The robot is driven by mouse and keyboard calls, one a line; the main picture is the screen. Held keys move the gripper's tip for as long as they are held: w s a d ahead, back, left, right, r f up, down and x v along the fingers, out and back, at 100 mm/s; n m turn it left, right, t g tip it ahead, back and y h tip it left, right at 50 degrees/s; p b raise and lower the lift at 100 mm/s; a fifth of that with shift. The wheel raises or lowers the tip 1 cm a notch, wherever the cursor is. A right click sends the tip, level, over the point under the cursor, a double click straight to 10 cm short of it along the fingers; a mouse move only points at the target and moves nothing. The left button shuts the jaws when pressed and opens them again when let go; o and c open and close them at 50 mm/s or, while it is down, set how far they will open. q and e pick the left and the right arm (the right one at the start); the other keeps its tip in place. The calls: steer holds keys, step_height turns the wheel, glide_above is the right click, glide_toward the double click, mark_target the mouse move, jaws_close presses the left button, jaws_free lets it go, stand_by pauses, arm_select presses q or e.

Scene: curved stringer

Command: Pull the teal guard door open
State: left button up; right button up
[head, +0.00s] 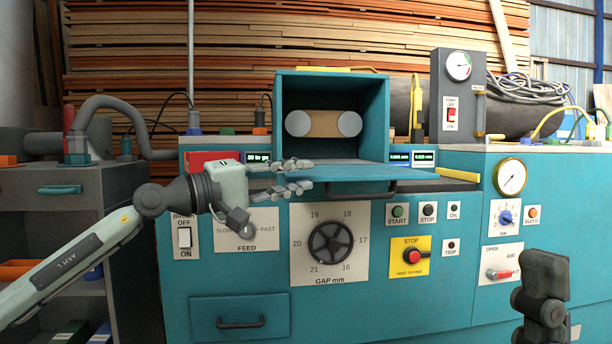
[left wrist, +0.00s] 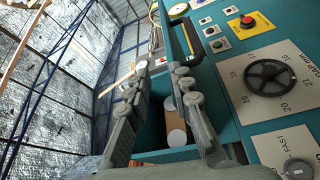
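The teal guard door (head: 350,172) is a flat panel lying about level, folded down at the front of the teal roller housing (head: 281,115), whose front is open. My left gripper (head: 308,174) is at the door's left part, fingers apart. In the left wrist view its fingers (left wrist: 160,90) are spread with nothing clearly held; whether they touch the door I cannot tell. A dark part of my right arm (head: 545,285) is at the lower right, its fingers not distinguishable.
Two pale rollers (head: 324,124) sit inside the housing. Below the door are a gap handwheel (head: 330,245), a red stop button (head: 413,257) and a drawer (head: 240,316). A gauge post (head: 457,95) stands at right. Lumber is stacked behind.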

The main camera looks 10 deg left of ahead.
arm_select(q)
steer(key=v, duration=0.4)
steer(key=shift+w+a+f, duration=0.1)
steer(key=shift+w+f, duration=0.15)
steer(key=shift+f, duration=0.1)
steer(key=shift+c, duration=0.3)
